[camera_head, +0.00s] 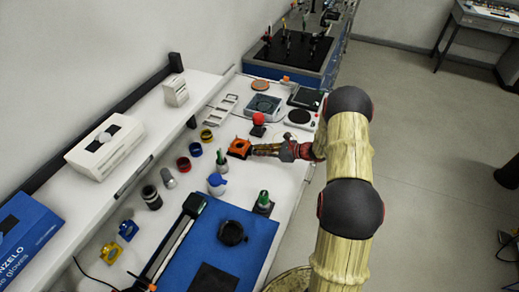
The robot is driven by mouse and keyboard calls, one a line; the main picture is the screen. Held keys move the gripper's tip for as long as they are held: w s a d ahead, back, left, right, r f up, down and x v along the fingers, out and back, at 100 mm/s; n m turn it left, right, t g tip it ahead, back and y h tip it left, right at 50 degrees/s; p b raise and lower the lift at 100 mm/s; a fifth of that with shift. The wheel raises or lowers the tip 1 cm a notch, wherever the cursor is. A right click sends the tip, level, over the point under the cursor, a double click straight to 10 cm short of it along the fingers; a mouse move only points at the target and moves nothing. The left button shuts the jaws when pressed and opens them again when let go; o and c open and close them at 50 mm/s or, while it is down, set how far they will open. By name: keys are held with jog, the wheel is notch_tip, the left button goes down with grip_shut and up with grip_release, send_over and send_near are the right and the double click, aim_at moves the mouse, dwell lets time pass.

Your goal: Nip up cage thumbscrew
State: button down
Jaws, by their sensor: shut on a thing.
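An orange block-like cage (238,147) with a dark opening on top sits on the white bench, near its middle. My gripper (254,149) reaches in from the right, low over the bench, with its fingertips at the right side of the orange cage. The fingers are shut on a small part there, which I take to be the cage thumbscrew. The thumbscrew itself is hidden between the fingers and too small to make out.
A red ball-topped part (258,118) stands just behind the gripper. Yellow (206,135), blue (195,149) and red (183,164) rings lie to the left. A blue-and-white bottle (216,184) and green-topped part (264,201) stand in front. A blue mat (215,255) lies nearer.

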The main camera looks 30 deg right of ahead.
jog(key=shift+w+d+m+g+y+p, duration=0.1)
jog(key=shift+m+g+y+p, duration=0.2)
jog(key=shift+m+y+p, duration=0.35)
jog(key=shift+m, duration=0.25)
jog(key=c, duration=2.1)
grip_release()
jog(key=v, duration=1.2)
jog(key=shift+r, duration=0.1)
